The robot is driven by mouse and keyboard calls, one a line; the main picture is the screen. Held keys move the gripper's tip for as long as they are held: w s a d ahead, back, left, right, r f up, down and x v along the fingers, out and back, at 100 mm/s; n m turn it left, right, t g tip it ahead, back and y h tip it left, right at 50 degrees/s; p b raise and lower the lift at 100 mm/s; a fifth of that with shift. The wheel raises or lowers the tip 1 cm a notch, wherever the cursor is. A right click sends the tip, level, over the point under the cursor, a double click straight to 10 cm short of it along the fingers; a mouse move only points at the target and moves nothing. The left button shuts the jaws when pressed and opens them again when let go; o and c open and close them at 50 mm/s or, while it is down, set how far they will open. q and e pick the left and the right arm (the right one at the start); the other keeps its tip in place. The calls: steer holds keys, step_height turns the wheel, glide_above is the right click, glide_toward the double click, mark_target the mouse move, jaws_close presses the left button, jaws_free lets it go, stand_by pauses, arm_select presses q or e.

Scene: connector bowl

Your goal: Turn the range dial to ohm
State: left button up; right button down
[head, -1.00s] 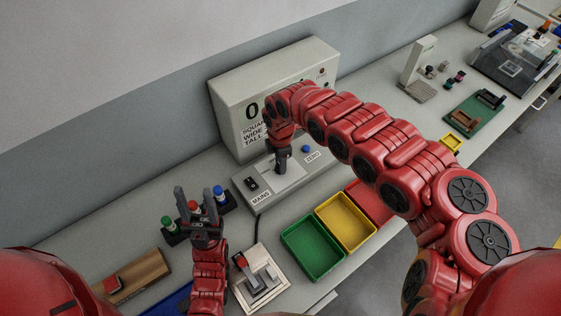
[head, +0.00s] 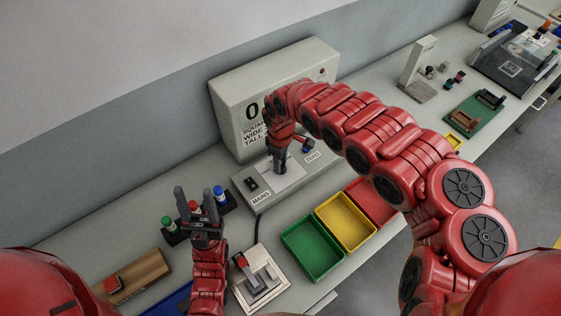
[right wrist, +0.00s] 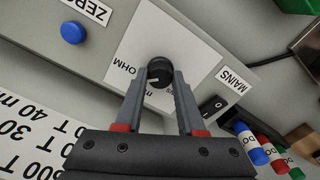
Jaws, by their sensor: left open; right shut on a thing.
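The range dial (right wrist: 158,72) is a small black knob with a white mark, on a white plate of the grey meter base (head: 255,202). In the right wrist view its mark points to the lower left, between the OHM label (right wrist: 124,63) and a partly hidden label starting with "m". My right gripper (right wrist: 160,76) is shut on the dial, one finger on each side. In the head view my right gripper (head: 278,168) hides the dial. My left gripper (head: 199,192) is open and empty, in front of the rack of coloured cylinders.
The blue ZERO button (right wrist: 73,32) and black MAINS switch (right wrist: 212,104) flank the dial. A grey display box (head: 230,95) stands behind. The rack (head: 229,200) holds red, green and blue cylinders. Green (head: 292,230), yellow (head: 327,208) and red trays lie to the right.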

steer(key=shift+s+f+m, duration=0.1)
steer(key=shift+m, duration=1.1)
steer(key=c, duration=0.5)
jaws_free()
